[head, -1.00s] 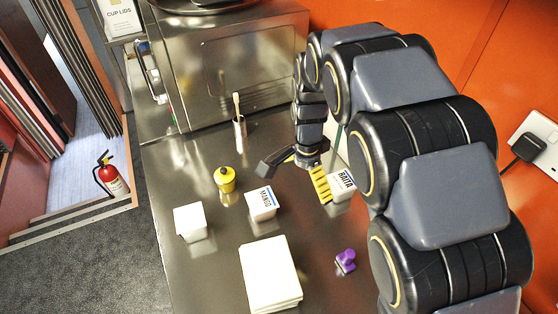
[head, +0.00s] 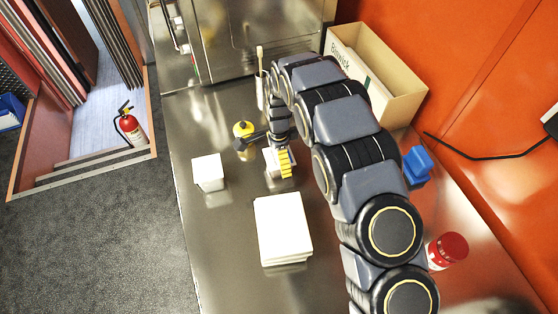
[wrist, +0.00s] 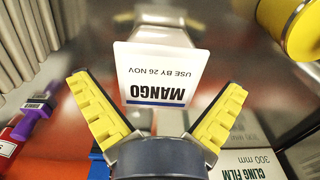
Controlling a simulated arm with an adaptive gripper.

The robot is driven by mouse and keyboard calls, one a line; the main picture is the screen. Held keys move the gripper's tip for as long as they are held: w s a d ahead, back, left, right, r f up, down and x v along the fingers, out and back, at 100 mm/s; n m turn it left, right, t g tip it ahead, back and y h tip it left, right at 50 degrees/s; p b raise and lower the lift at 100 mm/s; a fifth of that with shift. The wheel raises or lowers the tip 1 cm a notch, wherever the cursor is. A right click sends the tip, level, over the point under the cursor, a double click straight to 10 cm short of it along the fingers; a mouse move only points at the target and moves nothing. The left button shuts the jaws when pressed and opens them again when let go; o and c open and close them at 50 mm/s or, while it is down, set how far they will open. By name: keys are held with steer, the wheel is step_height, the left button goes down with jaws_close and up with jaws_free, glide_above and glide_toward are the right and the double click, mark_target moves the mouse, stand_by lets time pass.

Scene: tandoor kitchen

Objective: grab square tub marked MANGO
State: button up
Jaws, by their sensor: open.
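The square white tub marked MANGO (wrist: 160,75) shows its label upside down in the wrist view, between the two yellow-padded fingers of my gripper (wrist: 157,86). The gripper is open, with a visible gap on either side of the label.
A white stack (head: 283,228) lies in front. A cling film box (wrist: 250,160) shows in the wrist view. A cardboard box (head: 405,98) stands back right.

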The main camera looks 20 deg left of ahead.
steer(key=shift+f, duration=0.95)
steer(key=c, duration=1)
steer(key=shift+r, duration=0.2)
